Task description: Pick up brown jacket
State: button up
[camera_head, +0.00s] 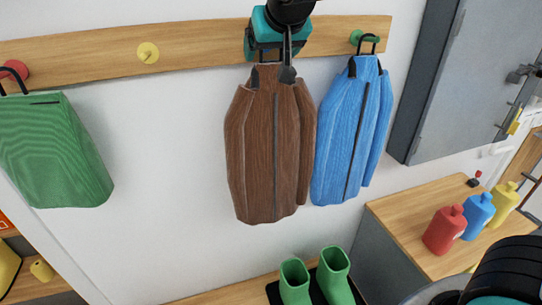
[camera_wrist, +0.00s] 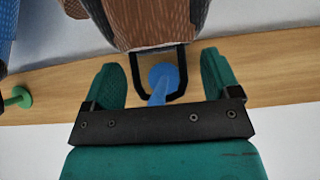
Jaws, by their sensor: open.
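The brown jacket (camera_head: 268,150) hangs against the wall below a wooden rail (camera_head: 200,45), to the left of a blue jacket (camera_head: 350,130). My gripper (camera_head: 270,50) is at the top of the brown jacket, over its hook. In the wrist view, my gripper's two green fingers (camera_wrist: 162,80) are apart. The brown jacket (camera_wrist: 158,22) shows there with its black hanging loop (camera_wrist: 182,75) around a blue peg (camera_wrist: 162,75). The loop and peg lie between the fingers. Neither finger appears to touch the loop.
A green bag-like item (camera_head: 55,150) hangs at left from a red peg (camera_head: 14,70). A yellow peg (camera_head: 148,53) is free. The blue jacket hangs close beside the brown one. A grey cabinet (camera_head: 465,80), bottles (camera_head: 445,230) and green boots (camera_head: 335,275) are at right and below.

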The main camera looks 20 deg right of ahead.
jog(key=c, duration=1.3)
jog(key=shift+r, duration=0.15)
jog(key=shift+r+b, duration=0.6)
jog(key=shift+b, duration=0.05)
jog(key=s, duration=1.5)
jog(key=shift+r, duration=0.25)
jog(key=shift+s+a+p, duration=0.1)
jog(key=shift+s+p, duration=0.1)
jog(key=shift+p, duration=0.55)
